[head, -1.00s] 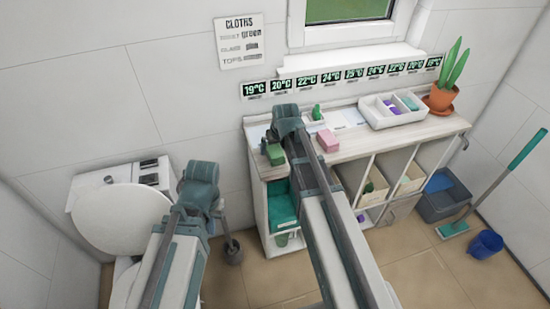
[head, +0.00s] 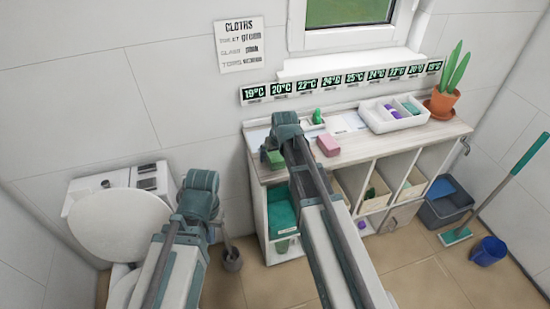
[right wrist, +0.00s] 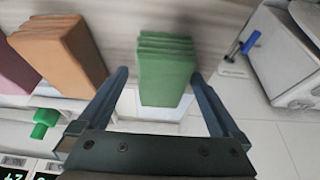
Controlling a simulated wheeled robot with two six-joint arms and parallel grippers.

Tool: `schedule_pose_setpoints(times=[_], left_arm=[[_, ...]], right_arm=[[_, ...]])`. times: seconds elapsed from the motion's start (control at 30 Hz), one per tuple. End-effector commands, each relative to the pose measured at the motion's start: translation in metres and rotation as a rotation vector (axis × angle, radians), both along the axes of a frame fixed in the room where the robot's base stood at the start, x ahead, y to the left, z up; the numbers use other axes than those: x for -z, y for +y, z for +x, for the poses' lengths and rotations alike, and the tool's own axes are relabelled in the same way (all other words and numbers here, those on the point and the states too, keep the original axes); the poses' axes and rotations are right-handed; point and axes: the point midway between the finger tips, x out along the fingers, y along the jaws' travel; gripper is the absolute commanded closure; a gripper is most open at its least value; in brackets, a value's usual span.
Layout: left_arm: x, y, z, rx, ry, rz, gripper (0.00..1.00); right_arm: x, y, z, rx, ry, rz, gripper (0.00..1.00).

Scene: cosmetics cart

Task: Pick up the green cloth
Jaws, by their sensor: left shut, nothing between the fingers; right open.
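The green cloth (head: 275,159), a folded stack, lies at the left front end of the shelf top. In the right wrist view the green cloth (right wrist: 165,70) stands out between the two fingers of my right gripper (right wrist: 160,80). That gripper is open, one finger on each side, and I see gaps beside the cloth. In the head view my right gripper (head: 268,147) is over the shelf's left end, mostly hidden by its wrist. My left gripper (head: 200,192) is shut and empty, left of the shelf; its fingertips are hard to make out.
A pink cloth (head: 328,145) and an orange cloth (right wrist: 62,48) lie beside the green one. A white divided tray (head: 395,112) and a potted plant (head: 442,103) stand further right. A toilet (head: 118,222) is at the left. A wall sign (head: 240,44) hangs above.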

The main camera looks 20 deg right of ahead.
Motion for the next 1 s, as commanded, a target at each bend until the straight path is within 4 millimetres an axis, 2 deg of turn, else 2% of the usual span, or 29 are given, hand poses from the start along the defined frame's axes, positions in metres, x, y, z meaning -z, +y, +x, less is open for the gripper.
schedule_pose_setpoints(times=[0.2,0.67,1.0], left_arm=[[-0.0001,0.0000,0.0000,0.000,0.000,0.000,1.00],[-0.0001,0.0000,0.0000,0.000,0.000,0.000,1.00],[-0.0037,-0.0001,0.0000,0.000,0.000,0.000,1.00]], right_arm=[[-0.0001,0.0000,0.0000,0.000,0.000,0.000,0.02],[-0.0001,0.0000,0.0000,0.000,0.000,0.000,0.85],[-0.0037,0.0000,0.0001,0.000,0.000,0.000,0.85]])
